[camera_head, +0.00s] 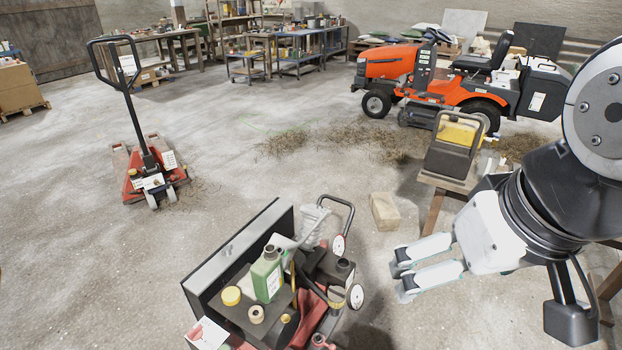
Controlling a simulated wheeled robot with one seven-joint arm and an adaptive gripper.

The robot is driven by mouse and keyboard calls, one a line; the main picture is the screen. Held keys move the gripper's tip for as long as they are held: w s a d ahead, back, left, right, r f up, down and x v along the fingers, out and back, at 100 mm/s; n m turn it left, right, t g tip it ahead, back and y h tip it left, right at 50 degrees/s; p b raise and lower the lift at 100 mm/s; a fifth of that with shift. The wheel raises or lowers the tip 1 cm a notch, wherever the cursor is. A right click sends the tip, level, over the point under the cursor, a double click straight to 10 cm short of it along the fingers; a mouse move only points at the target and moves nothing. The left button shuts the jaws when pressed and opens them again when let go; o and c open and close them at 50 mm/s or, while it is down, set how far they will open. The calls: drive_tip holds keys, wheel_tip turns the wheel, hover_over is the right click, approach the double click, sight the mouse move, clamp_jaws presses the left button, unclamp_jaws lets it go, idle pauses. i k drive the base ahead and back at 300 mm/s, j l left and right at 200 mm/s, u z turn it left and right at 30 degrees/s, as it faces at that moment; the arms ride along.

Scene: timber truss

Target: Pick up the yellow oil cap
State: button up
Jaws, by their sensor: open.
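The yellow oil cap (231,296) is a small round disc. It lies on the dark top of a red and black machine (236,313) at the bottom middle. A green bottle (267,275) stands just right of it, and a small pale ring-like piece (256,314) lies just below and right of it. My gripper (400,277) is at the right, apart from the cap and pointing left. Its fingers are open with nothing between them.
A black handle and gauges (356,296) rise from the machine between the cap and my gripper. A wooden block (384,211) lies on the floor behind. A pallet jack (150,170) stands at left, an orange lawn tractor (440,85) at the back right.

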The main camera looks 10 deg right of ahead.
sight(231, 295)
drive_tip(key=j+u, duration=0.2)
drive_tip(key=j, duration=0.25)
drive_tip(key=i+j+u, duration=0.2)
drive_tip(key=j, duration=0.2)
drive_tip(key=i+j+u, duration=0.2)
drive_tip(key=j, duration=0.2)
drive_tip(key=k+j, duration=0.05)
drive_tip(key=k, duration=0.05)
